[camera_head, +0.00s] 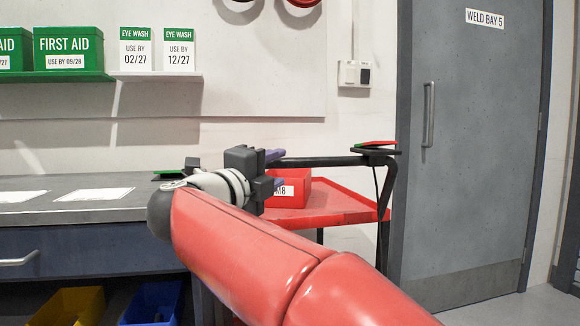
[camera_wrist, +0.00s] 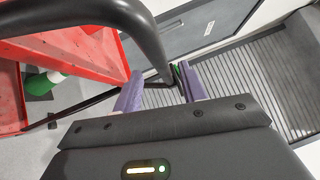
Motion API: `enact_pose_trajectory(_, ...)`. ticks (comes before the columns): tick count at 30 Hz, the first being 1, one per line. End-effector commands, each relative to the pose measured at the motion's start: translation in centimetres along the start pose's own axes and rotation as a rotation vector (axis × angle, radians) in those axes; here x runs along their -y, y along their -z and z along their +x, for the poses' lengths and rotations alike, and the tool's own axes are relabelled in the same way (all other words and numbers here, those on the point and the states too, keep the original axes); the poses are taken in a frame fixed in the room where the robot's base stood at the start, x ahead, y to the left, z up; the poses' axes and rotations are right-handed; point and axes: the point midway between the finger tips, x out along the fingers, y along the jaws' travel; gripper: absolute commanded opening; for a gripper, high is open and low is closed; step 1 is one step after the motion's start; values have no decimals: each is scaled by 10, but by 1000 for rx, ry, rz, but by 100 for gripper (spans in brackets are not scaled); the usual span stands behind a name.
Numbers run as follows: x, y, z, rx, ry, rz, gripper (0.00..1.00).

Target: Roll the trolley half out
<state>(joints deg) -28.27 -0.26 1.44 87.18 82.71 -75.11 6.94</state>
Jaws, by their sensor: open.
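The red trolley (camera_head: 335,203) stands between the bench and the grey door. Its black handle bar (camera_head: 325,161) runs level above the red top shelf, and a red bin (camera_head: 290,190) labelled M8 sits on that shelf. My gripper (camera_head: 277,168) is at the left end of the bar, with purple fingers apart. In the wrist view, the bar (camera_wrist: 100,12) curves down from the upper left towards the gap of my open gripper (camera_wrist: 158,78). I see no contact between fingers and bar. The trolley's red shelf (camera_wrist: 90,55) lies at left. My arm hides part of the trolley.
A grey-topped bench (camera_head: 110,185) with drawers stands at left, yellow (camera_head: 75,305) and blue (camera_head: 152,302) bins below it. The grey door (camera_head: 465,140) is shut. A green bottle (camera_wrist: 45,82) shows in the wrist view.

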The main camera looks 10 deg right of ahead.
Motion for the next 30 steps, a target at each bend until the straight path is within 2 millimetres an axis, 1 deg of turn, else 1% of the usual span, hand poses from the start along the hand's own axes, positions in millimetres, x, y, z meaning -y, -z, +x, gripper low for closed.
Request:
enact_pose_trajectory(1,0,0,9,-3,0,-1,41)
enact_pose_trajectory(3,0,0,21,-2,1,-1,41)
enact_pose_trajectory(6,0,0,36,-2,1,-1,41)
enact_pose_trajectory(9,0,0,46,0,0,-1,41)
enact_pose_trajectory(13,0,0,53,1,1,0,41)
enact_pose_trajectory(20,0,0,54,2,1,0,41)
enact_pose_trajectory(23,0,0,54,2,1,-1,31)
enact_pose_trajectory(30,0,0,54,2,1,-1,0)
